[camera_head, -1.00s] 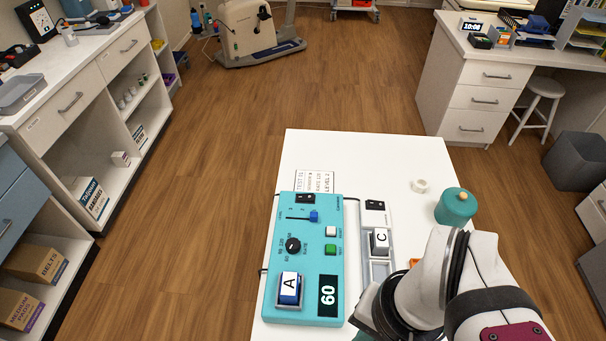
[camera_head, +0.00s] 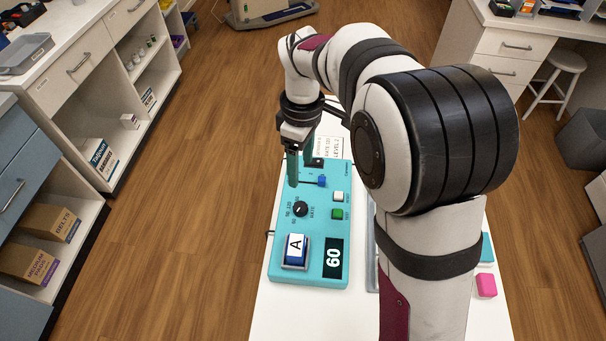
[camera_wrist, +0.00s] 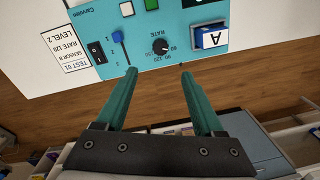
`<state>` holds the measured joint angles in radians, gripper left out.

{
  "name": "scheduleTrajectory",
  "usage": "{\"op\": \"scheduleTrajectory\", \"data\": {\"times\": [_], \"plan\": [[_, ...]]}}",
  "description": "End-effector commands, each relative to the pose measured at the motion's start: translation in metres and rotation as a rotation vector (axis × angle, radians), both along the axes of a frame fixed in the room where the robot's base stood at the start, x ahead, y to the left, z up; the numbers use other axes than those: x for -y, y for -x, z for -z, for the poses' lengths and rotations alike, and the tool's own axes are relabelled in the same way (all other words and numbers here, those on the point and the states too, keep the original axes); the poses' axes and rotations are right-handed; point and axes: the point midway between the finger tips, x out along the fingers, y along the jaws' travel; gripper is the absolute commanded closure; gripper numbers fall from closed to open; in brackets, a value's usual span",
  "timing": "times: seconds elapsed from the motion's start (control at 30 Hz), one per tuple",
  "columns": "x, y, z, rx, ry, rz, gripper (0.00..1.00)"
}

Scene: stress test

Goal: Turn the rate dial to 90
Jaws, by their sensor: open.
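The black rate dial (camera_head: 300,209) sits on the teal console (camera_head: 315,228), beside marks 60, 90 and 120. It also shows in the wrist view (camera_wrist: 160,47). The console's display (camera_head: 333,258) reads 60. My gripper (camera_head: 300,174) is open and empty, its two green fingers pointing down over the far left part of the console, beyond the dial. In the wrist view my gripper (camera_wrist: 158,72) has its fingers spread apart, with the dial just ahead of the gap between the tips. The fingers look clear of the dial.
A blue slider (camera_head: 322,180), a white button (camera_head: 339,196), a green button (camera_head: 337,214) and a block marked A (camera_head: 296,250) surround the dial. A black rocker switch (camera_wrist: 96,50) is near the slider. A pink block (camera_head: 486,285) lies right.

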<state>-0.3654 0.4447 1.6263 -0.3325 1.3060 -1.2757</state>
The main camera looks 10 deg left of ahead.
Motion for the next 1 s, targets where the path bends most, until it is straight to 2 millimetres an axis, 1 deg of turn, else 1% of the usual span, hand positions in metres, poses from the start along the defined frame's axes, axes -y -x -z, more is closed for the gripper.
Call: {"op": "scheduleTrajectory", "data": {"times": [0.03,0.2,0.3,0.4,0.5,0.6,0.9,0.97,1.0], "plan": [[0.000,0.002,0.013,-0.005,0.002,-0.001,0.30],[0.000,0.005,0.066,-0.006,0.002,0.001,0.30],[0.000,0.006,0.094,-0.005,0.002,0.002,0.30],[-0.001,0.007,0.114,-0.004,0.001,0.004,0.30],[-0.001,0.007,0.126,-0.003,0.001,0.003,0.30],[-0.001,0.007,0.133,0.000,0.000,0.004,0.30],[-0.001,0.007,0.135,0.000,0.000,0.005,0.30],[-0.001,0.007,0.135,0.000,0.000,0.005,0.41],[-0.001,0.007,0.135,0.000,0.000,0.005,0.48]]}}
